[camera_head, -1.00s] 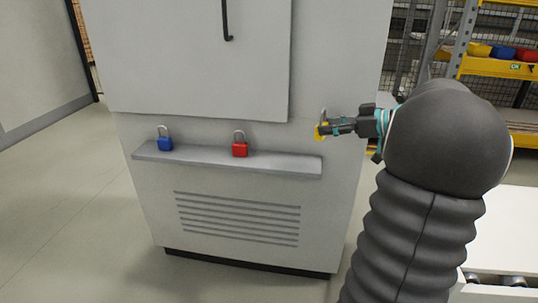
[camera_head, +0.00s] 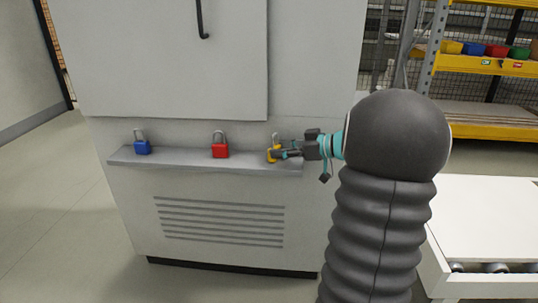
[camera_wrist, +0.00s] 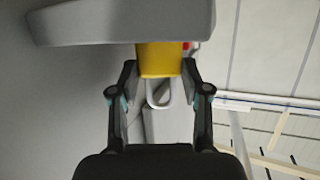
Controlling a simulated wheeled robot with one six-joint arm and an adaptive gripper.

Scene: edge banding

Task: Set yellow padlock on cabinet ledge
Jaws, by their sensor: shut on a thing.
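The yellow padlock (camera_head: 272,155) is at the right end of the cabinet ledge (camera_head: 185,160) in the head view, upright with its shackle up. My gripper (camera_head: 284,154) reaches it from the right and is shut on it. In the wrist view the yellow padlock body (camera_wrist: 160,60) sits between the fingertips of my gripper (camera_wrist: 160,72), with its pale shackle (camera_wrist: 159,95) toward the palm. The ledge (camera_wrist: 120,22) shows beside the padlock body there. I cannot tell whether the padlock's underside touches the ledge.
A red padlock (camera_head: 220,151) stands mid-ledge and a blue padlock (camera_head: 142,147) stands near its left end. The cabinet (camera_head: 170,70) rises behind the ledge. A white-topped bench (camera_head: 490,215) and a yellow rack (camera_head: 490,68) with coloured bins are at the right.

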